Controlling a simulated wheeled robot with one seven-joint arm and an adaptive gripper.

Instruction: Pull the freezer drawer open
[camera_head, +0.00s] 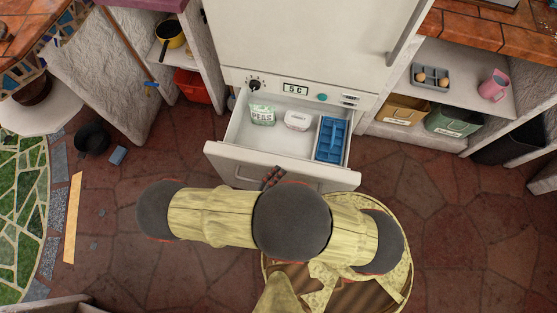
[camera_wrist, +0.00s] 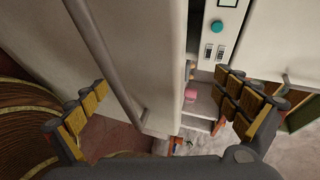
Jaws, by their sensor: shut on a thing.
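The white freezer drawer (camera_head: 222,151) is pulled out at the bottom of the fridge in the head view, and its inside shows. In it are a green-and-white peas bag (camera_head: 262,115), a small white-and-pink tub (camera_head: 297,121) and a blue tray (camera_head: 331,138). The drawer handle (camera_head: 240,172) runs across the front. My gripper (camera_head: 272,178) is at the handle, shut on it. In the wrist view the drawer handle (camera_wrist: 108,62) and white front lie between the fingers of my gripper (camera_wrist: 160,82). My arm hides part of the front, and the exact contact is unclear.
The fridge door (camera_head: 300,40) above is closed. Shelves stand at both sides, with an egg tray (camera_head: 431,76) and a pink mug (camera_head: 494,85) at right. A dark pan (camera_head: 92,138) is on the floor at left. Floor is clear at right.

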